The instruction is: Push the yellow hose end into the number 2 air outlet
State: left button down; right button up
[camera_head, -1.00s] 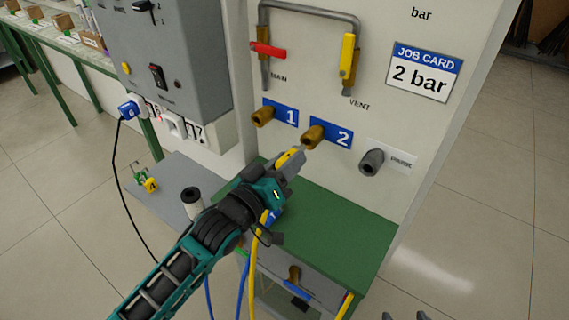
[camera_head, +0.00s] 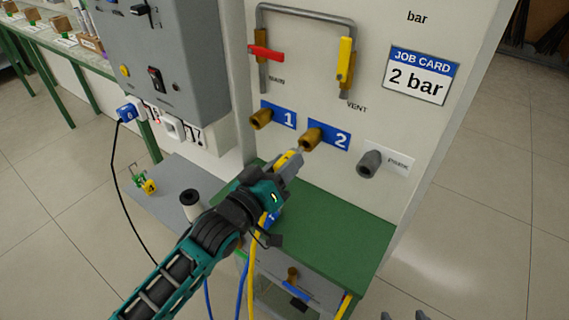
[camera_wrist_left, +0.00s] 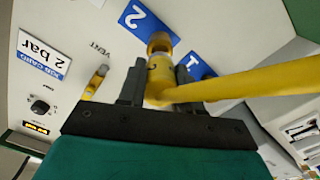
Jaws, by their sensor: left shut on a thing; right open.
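My left gripper (camera_head: 291,162) is shut on the yellow hose end (camera_head: 287,157), just in front of the panel. The brass number 2 air outlet (camera_head: 311,138) sticks out beside a blue plate marked 2 (camera_head: 333,139). In the left wrist view the yellow hose end (camera_wrist_left: 158,82) points at the brass outlet (camera_wrist_left: 160,42), roughly in line with it. Its tip is at or very close to the outlet's mouth; I cannot tell whether it is inside. The yellow hose (camera_wrist_left: 250,84) bends away to the right there. My right gripper (camera_head: 404,316) barely shows at the bottom edge, open.
The number 1 outlet (camera_head: 261,118) is to the left, a grey outlet (camera_head: 369,163) to the right. Above are a red lever (camera_head: 266,52) and a yellow lever (camera_head: 346,58). A green bench top (camera_head: 335,228) lies below. Blue and yellow hoses hang beneath my left gripper.

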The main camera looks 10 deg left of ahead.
pick_arm(q)
jog(key=shift+p, duration=0.6)
dwell(0.7)
jog(key=shift+x, duration=1.7)
jog(key=c, duration=0.7)
grip_release()
jog(key=v, duration=1.2)
jog(key=shift+s+a, duration=0.15)
jog(key=shift+s, duration=0.2)
jog(key=s+a+f+m+g+y, duration=0.1)
jog(key=s+f+g, duration=0.1)
jog(key=f, duration=0.4)
jog(key=s+a+f+m+g+y, duration=0.1)
jog(key=s+f+g+y, duration=0.1)
jog(key=s+f, duration=0.2)
jog(key=s+a+f+m+g+y, duration=0.1)
jog(key=s+f, duration=0.3)
jog(key=f, duration=0.4)
jog(key=shift+a+m+g+y, duration=0.4)
jog(key=shift+a+m, duration=0.1)
jog(key=shift+m, duration=0.1)
